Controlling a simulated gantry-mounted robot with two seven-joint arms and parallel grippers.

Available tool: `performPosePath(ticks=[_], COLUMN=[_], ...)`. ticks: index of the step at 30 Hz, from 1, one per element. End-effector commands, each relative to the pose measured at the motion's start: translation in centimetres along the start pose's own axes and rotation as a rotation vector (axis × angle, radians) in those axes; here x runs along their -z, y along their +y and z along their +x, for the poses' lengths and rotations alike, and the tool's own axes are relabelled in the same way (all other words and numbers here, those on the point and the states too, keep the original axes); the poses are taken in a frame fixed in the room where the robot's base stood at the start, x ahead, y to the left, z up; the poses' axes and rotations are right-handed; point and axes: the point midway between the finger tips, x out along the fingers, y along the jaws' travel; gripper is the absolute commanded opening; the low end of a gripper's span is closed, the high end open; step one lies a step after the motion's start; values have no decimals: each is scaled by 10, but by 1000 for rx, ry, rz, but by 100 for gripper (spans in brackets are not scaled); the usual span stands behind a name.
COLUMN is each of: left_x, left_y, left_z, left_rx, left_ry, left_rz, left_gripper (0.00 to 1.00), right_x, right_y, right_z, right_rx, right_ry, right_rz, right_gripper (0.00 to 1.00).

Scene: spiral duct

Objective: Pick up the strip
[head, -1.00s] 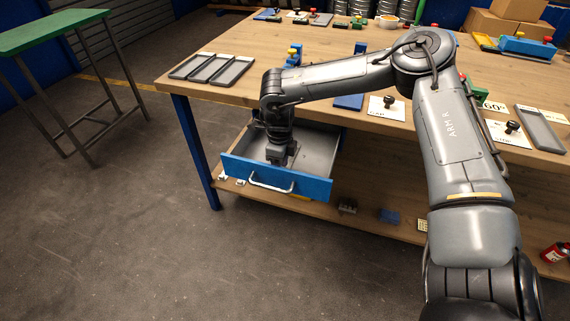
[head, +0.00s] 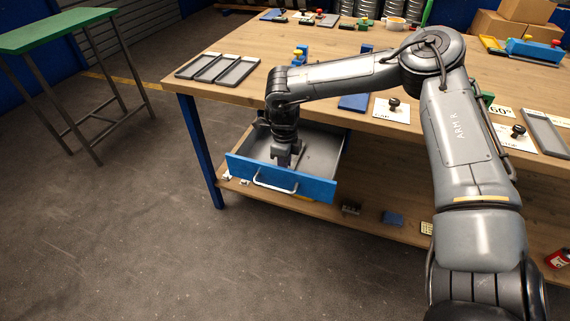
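My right arm reaches across the workbench to the left, and its gripper (head: 286,160) points down inside an open drawer (head: 318,155) with a blue front. The fingers are partly hidden by the drawer front and the wrist, so I cannot tell whether they are open or shut. I cannot make out a strip in the drawer; the gripper covers part of its floor. My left gripper is not in view.
The wooden workbench (head: 250,60) carries grey trays (head: 217,69) at its left end and a blue block (head: 354,102). Several fixtures stand further back. A green-topped table (head: 57,30) stands at the left. The floor before the drawer is clear.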

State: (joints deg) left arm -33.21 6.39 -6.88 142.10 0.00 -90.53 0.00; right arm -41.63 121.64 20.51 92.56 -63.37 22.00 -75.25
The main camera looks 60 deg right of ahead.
Motion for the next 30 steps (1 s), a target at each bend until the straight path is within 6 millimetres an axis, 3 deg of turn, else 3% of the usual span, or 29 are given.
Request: performPosePath(ticks=[8,21,30], left_x=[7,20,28], left_y=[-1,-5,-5], left_z=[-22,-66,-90], left_rx=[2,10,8], left_ry=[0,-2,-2], left_rz=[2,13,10], left_gripper=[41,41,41], right_x=[-1,-1,0], right_y=[0,0,0], right_z=[-48,-164,-230], right_rx=[3,4,4], right_ry=[-4,-4,-2], right_rz=[-1,-1,0], right_gripper=[0,0,0])
